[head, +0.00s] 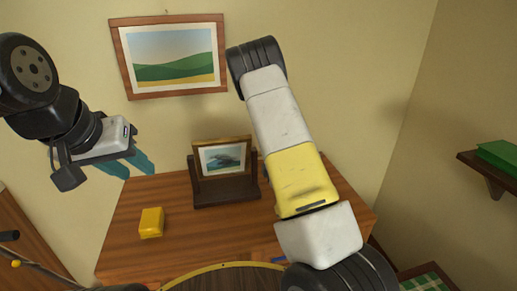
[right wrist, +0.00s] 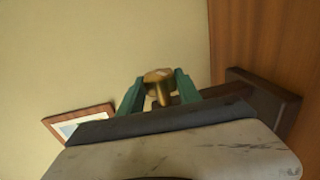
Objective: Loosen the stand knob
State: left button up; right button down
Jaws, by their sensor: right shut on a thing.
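The dark wooden stand (head: 226,195) is on the table and holds a small framed picture (head: 222,158) between its uprights. In the right wrist view the brass knob (right wrist: 158,76) sits between the green fingers of my right gripper (right wrist: 157,92), which is shut on it. Part of the stand (right wrist: 262,98) shows behind the fingers there. In the head view my right arm hides the right gripper and the knob. My left gripper (head: 128,165) is raised at the left, above and away from the table, with its teal fingers apart and empty.
A yellow box (head: 151,222) stands on the wooden table (head: 180,252), left of the stand. A landscape picture (head: 172,55) hangs on the wall behind. A shelf (head: 490,172) with a green item (head: 498,154) is at the right. The table's left part is mostly clear.

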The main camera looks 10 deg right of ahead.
jog(key=shift+t, duration=0.3)
jog(key=c, duration=0.8)
grip_release()
jog(key=shift+c, duration=0.2)
